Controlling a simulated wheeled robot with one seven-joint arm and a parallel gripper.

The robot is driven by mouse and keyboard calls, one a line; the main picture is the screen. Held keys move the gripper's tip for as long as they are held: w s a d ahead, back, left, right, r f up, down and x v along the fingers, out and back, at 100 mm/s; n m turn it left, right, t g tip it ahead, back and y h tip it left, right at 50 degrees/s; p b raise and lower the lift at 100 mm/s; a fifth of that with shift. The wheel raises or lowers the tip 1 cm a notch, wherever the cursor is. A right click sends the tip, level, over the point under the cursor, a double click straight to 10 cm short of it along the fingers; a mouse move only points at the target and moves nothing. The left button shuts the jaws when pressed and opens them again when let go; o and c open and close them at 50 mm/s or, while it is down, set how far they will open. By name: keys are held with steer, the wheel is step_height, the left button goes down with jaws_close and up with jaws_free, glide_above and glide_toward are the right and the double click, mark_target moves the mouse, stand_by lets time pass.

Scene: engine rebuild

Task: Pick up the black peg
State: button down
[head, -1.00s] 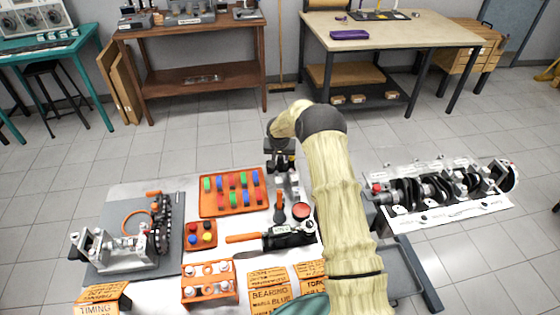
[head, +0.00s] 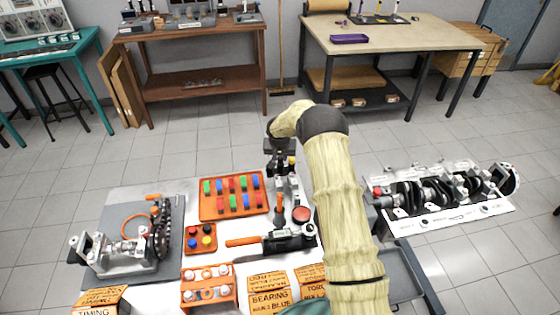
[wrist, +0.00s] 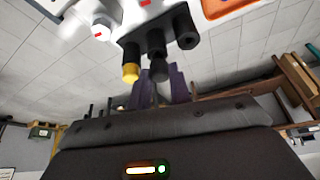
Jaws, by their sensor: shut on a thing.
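In the head view my gripper (head: 282,168) is over the back right of the white table, and the black peg cannot be made out there.
An orange tray of coloured pieces (head: 207,212) lies left of my gripper. A tool with an orange handle (head: 243,241) and a red round part (head: 302,214) lie in front. A crankshaft assembly (head: 435,190) stands to the right. Orange label blocks (head: 270,300) line the front.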

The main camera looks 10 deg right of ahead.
mark_target(280, 158)
step_height(280, 158, up, 9)
steer(key=shift+f+b, duration=0.15)
steer(key=shift+b, duration=0.7)
